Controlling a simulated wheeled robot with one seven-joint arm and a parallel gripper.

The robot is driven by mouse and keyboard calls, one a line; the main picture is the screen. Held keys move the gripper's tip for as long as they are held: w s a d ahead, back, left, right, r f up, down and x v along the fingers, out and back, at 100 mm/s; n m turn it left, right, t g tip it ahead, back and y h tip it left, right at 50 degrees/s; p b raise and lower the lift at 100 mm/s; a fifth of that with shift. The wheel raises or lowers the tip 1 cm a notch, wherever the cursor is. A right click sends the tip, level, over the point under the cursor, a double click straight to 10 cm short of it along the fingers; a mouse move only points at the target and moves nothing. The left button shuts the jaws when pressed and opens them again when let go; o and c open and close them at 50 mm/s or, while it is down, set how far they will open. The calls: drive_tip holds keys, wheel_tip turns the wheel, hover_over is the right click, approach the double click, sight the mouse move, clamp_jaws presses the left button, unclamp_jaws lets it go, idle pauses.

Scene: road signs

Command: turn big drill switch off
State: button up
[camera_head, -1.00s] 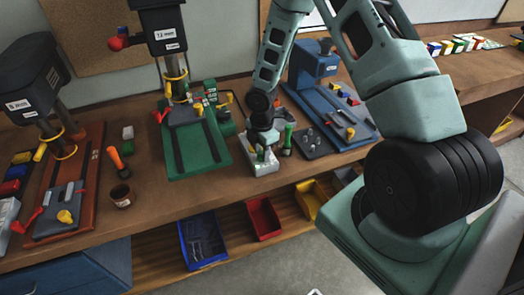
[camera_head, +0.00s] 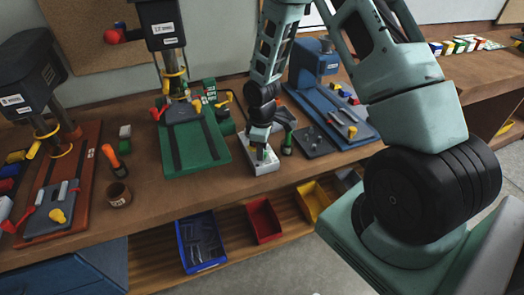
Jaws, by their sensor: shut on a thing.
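A pale box (camera_head: 268,167), which looks like a switch box, sits on the bench at the front edge, right of the green drill press base. My gripper (camera_head: 260,153) points down at its top and is shut on a small part there. The gripper hides most of that part, so I cannot tell the switch's position. The green-based drill press (camera_head: 197,152) stands behind and to the left, its dark head (camera_head: 162,22) upright. A second drill press (camera_head: 28,83) with a brown-red base stands at the far left.
A blue machine (camera_head: 318,62) and a dark tray (camera_head: 313,141) are right of my gripper. A green-handled tool (camera_head: 287,148) lies close beside the box. An orange-handled tool (camera_head: 112,160) and a brown cup (camera_head: 119,195) are left. Blue (camera_head: 202,262), red (camera_head: 265,237) and yellow (camera_head: 313,214) bins sit below.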

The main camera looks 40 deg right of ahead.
drive_tip(key=shift+m, duration=1)
drive_tip(key=shift+b, duration=0.3)
drive_tip(key=o, duration=0.7)
wheel_tip(320, 180, up, 18)
drive_tip(key=b, duration=0.3)
drive_tip(key=shift+f, duration=0.25)
